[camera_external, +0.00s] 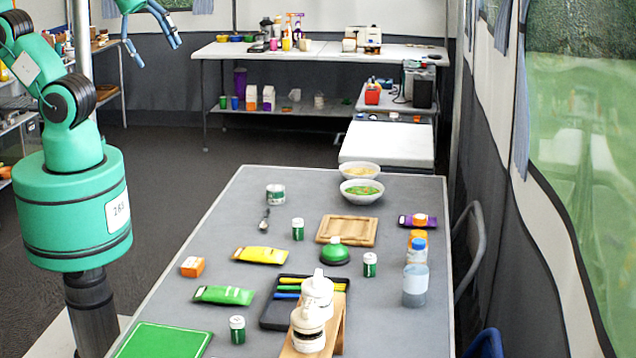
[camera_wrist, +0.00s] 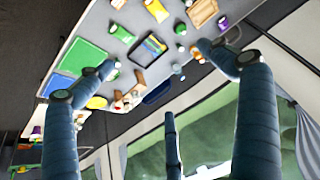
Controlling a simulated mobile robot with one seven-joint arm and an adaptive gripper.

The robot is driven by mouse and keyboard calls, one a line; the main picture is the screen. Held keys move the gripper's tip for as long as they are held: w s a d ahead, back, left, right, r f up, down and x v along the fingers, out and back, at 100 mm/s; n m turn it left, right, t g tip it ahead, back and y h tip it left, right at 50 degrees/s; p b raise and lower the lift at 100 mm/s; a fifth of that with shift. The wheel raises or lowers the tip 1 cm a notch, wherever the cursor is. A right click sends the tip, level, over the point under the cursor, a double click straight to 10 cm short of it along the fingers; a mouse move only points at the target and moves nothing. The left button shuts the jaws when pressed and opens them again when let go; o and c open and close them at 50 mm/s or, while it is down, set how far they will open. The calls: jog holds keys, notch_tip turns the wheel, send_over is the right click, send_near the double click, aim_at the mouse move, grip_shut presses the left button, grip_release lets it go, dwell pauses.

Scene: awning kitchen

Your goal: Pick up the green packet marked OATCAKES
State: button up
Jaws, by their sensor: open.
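A green packet (camera_external: 223,295) lies flat on the grey table, left of the black tray, in the external view; its lettering is too small to read. It appears to be the small green packet (camera_wrist: 122,33) near the top of the wrist view. My gripper (camera_external: 156,52) is high at the upper left of the external view, well away from the packet and off the table. Its fingers are spread open and empty. In the wrist view my gripper (camera_wrist: 158,72) shows its blue-grey fingers wide apart, with the tabletop beyond them.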

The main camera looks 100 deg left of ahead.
jog(key=m+g, duration=0.6)
jog(key=m, duration=3)
send_over(224, 287)
notch_tip(224, 287, down, 42)
jog(key=shift+r, duration=0.15)
jog(key=shift+f+b, duration=0.45)
jog(key=shift+f, duration=3.85)
